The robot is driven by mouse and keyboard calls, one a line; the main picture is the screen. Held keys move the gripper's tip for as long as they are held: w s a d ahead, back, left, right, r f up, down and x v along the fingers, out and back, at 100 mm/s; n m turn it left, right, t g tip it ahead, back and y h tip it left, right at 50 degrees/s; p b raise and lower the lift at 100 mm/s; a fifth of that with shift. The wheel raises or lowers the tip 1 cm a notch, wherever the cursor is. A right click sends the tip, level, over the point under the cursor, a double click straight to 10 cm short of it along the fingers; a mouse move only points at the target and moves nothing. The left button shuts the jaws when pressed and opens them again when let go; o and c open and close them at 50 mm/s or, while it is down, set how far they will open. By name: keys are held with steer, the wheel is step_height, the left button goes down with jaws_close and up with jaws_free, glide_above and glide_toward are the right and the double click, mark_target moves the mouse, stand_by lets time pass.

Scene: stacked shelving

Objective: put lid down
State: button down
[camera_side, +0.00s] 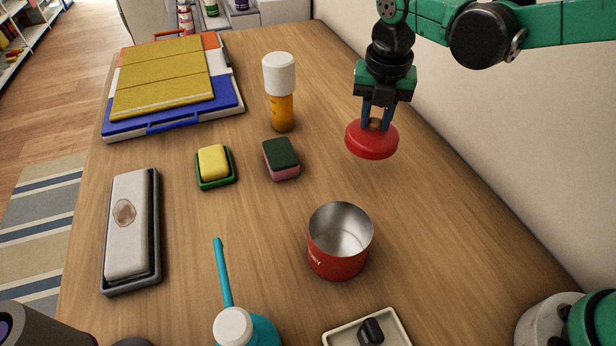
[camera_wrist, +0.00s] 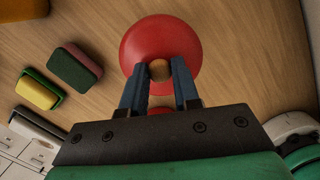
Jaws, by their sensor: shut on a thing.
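A round red lid (camera_side: 371,142) with a small wooden knob hangs above the table at the right. My gripper (camera_side: 376,122) is shut on the lid's knob from above. In the wrist view the lid (camera_wrist: 162,42) and the knob lie between the blue fingertips of my gripper (camera_wrist: 160,70). A red metal pot (camera_side: 338,255) stands upright and open on the table, nearer the side camera than the lid. Its inside looks empty. In the wrist view, a small bit of red shows below the knob between the fingers; I cannot tell what it is.
A green and pink sponge (camera_side: 281,158), a yellow sponge in a green dish (camera_side: 215,166) and an orange bottle with white cap (camera_side: 279,90) stand left of the lid. A wall (camera_side: 480,130) runs along the right. The wooden table (camera_side: 420,220) beside the pot is clear.

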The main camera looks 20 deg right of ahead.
mark_target(364, 170)
step_height(364, 170, down, 8)
steer(key=shift+f, duration=0.15)
stand_by(0.4)
steer(key=c, duration=0.6)
jaws_free()
steer(key=shift+f, duration=0.1)
steer(key=shift+c, duration=0.2)
